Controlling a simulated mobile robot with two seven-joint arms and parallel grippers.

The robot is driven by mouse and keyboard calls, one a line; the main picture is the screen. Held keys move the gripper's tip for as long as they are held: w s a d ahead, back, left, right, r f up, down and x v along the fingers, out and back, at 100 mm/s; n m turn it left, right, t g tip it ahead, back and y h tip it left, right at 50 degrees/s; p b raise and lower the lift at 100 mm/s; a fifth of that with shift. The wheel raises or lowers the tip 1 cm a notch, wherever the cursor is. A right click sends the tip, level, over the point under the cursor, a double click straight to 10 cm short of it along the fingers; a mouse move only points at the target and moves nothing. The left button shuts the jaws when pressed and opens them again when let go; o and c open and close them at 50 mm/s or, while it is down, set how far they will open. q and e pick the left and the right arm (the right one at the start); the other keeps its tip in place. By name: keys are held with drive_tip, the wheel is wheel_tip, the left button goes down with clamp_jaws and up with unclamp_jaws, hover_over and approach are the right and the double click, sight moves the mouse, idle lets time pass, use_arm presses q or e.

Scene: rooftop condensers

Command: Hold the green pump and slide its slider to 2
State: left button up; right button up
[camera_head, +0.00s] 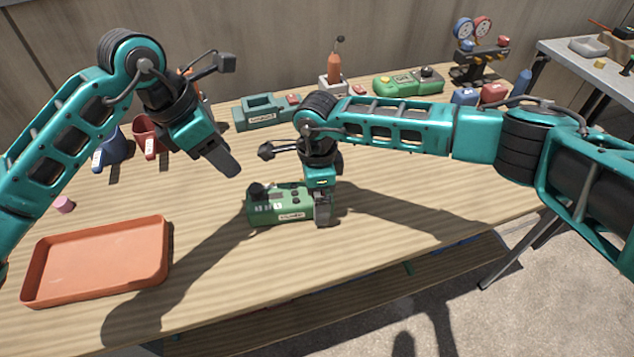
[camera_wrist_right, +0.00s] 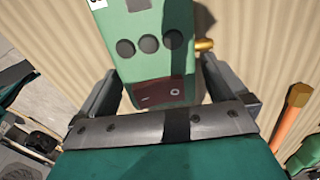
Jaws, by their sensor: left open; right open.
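A green box-shaped device (camera_head: 272,208), which I take to be the green pump, lies on the wooden table, with a pale label, small buttons and a black knob. My right gripper (camera_head: 323,216) is at its right end, pointing down. In the right wrist view the device (camera_wrist_right: 143,62) shows round dark buttons, a dark red panel (camera_wrist_right: 158,93) and a brass fitting. The right gripper (camera_wrist_right: 163,97) is open there, one finger on each side of its end; contact cannot be told. My left gripper (camera_head: 228,165) is open and empty above the table. I cannot make out the slider's setting.
An orange tray (camera_head: 98,262) lies at the front left, with a pink piece (camera_head: 64,204) behind it. Blue and red holders (camera_head: 146,138), a grey-green device (camera_head: 266,112), another green device (camera_head: 408,82) and a gauge set (camera_head: 480,50) stand farther back. The table's front right is clear.

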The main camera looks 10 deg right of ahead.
drive_tip(key=c, duration=1.4)
use_arm(q)
drive_tip(key=shift+o, duration=1)
drive_tip(key=shift+f, duration=0.1)
use_arm(e)
drive_tip(key=shift+c, duration=0.2)
use_arm(q)
drive_tip(key=shift+o, duration=0.3)
drive_tip(key=shift+s+f, duration=0.15)
drive_tip(key=shift+f, duration=0.15)
drive_tip(key=n+t+h, duration=0.5)
drive_tip(key=t+h, duration=0.1)
drive_tip(key=t, duration=0.2)
approach(252, 190)
drive_tip(key=x, duration=0.8)
drive_tip(key=shift+d, duration=0.1)
drive_tip(key=shift+c, duration=0.4)
